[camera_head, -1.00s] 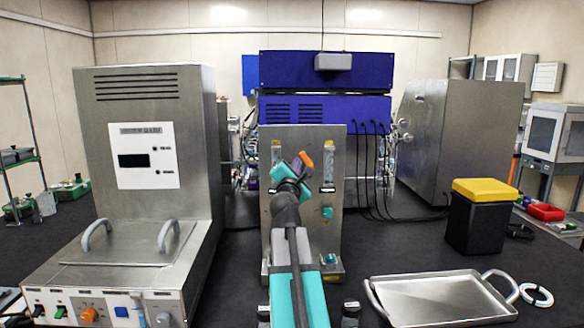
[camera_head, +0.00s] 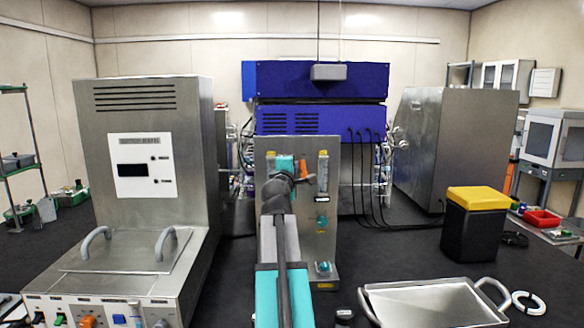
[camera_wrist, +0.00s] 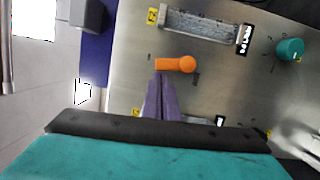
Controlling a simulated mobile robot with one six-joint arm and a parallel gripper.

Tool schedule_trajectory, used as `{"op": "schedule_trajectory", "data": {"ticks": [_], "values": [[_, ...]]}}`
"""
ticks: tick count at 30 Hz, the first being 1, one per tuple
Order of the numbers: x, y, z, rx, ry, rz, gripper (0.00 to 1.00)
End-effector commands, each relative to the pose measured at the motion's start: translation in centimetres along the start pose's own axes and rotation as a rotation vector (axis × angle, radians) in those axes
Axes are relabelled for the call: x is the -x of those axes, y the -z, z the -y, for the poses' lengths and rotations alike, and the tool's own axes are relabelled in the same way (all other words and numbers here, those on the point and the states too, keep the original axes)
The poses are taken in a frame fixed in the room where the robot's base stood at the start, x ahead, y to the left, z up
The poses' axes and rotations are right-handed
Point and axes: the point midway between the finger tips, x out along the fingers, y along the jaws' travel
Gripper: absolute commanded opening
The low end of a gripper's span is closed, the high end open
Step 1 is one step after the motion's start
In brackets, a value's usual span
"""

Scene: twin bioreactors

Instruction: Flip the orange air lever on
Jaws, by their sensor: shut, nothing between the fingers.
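The orange air lever (camera_wrist: 178,64) is on the steel panel (camera_wrist: 125,50). In the wrist view its round hub is at the right and its handle points left, towards the blue unit. In the head view the lever (camera_head: 304,169) shows just right of my gripper (camera_head: 285,165). My gripper (camera_wrist: 161,80) is shut and empty. Its narrow fingertips are right by the free end of the handle, below it in the wrist view; I cannot tell whether they touch. My wrist and arm hide the panel's left part in the head view.
A flow tube (camera_wrist: 200,25) and a teal knob (camera_wrist: 290,49) are near the lever. A steel tray (camera_head: 430,303) and a black bin with a yellow lid (camera_head: 477,198) stand at the right. A steel control unit (camera_head: 140,200) stands at the left.

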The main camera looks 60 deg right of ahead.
Motion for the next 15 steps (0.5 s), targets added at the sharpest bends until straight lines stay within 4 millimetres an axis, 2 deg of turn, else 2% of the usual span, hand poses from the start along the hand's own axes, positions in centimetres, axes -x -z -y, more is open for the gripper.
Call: {"op": "schedule_trajectory", "data": {"ticks": [6, 15], "values": [[-0.28, -0.90, -0.26, -0.082, 0.021, 0.007, 0.00], [-0.32, -1.10, -0.22, -0.105, 0.027, 0.008, 0.00]]}}
